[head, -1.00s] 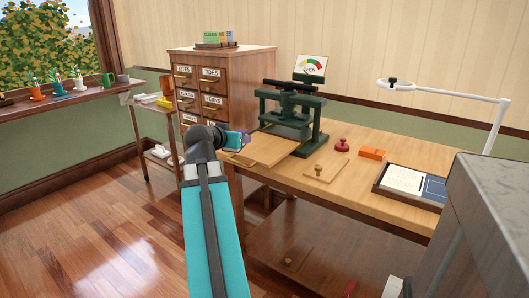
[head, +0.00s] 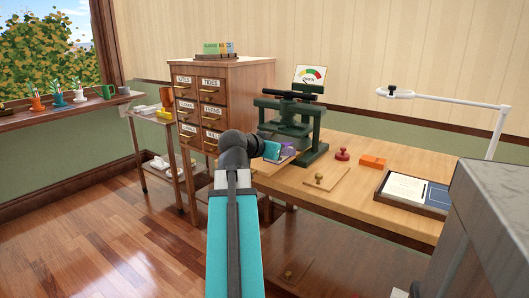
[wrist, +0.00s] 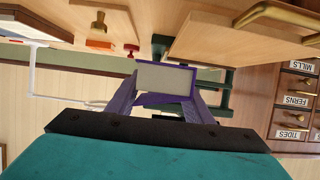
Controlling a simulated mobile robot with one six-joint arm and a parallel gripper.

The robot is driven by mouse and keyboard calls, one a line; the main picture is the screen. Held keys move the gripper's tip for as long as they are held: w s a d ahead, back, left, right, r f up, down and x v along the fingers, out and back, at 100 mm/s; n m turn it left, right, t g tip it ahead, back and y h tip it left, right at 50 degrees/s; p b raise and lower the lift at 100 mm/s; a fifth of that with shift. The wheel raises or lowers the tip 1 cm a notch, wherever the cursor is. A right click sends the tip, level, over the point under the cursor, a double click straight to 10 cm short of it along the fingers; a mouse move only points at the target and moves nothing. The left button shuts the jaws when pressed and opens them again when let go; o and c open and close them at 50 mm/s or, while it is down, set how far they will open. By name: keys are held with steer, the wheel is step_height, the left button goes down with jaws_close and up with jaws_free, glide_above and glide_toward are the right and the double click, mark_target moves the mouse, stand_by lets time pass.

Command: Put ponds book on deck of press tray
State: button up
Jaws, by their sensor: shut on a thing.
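My gripper (head: 280,151) is shut on a book, with its two purple fingers on either side in the wrist view. The ponds book (wrist: 165,79) shows there as a pale page block with a purple cover edge; its title cannot be read. The green press (head: 292,122) stands on the table, just behind my gripper in the head view. The press tray (wrist: 225,38) is a wooden board with a brass handle in the upside-down wrist view, close by the book. Whether book and tray touch cannot be told.
A card cabinet (head: 205,105) stands left of the press. A red stamp (head: 342,154), an orange block (head: 373,162) and a small knobbed board (head: 318,182) lie on the table (head: 365,205) to the right. A white lamp (head: 450,100) arches behind.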

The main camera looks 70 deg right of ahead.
steer(key=shift+w+d+r+p, duration=0.15)
steer(key=shift+d+r+p, duration=0.15)
steer(key=shift+p, duration=1.3)
steer(key=p, duration=0.4)
steer(key=d+p, duration=0.1)
steer(key=p, duration=0.3)
steer(key=shift+w+d+f, duration=0.1)
steer(key=shift+w+d, duration=0.1)
steer(key=shift+w, duration=0.15)
steer(key=p, duration=0.5)
steer(key=shift+w+d, duration=0.1)
steer(key=shift+w, duration=0.05)
steer(key=p, duration=0.4)
steer(key=shift+w+f, duration=0.15)
steer(key=shift+f, duration=0.05)
steer(key=shift+w+d+f+p, duration=0.25)
steer(key=shift+w+d+p, duration=0.1)
steer(key=shift+w+d, duration=1.2)
steer(key=shift+w+d+f+p, duration=0.3)
steer(key=shift+w+d, duration=0.85)
steer(key=shift+d, duration=0.8)
steer(key=shift+w+d+f+p, duration=0.2)
steer(key=shift+w+d+p, duration=0.2)
steer(key=shift+w+d, duration=1.15)
steer(key=shift+s+d, duration=0.2)
steer(key=shift+f+p, duration=0.35)
steer(key=shift+f, duration=1.4)
steer(key=shift+f, duration=0.2)
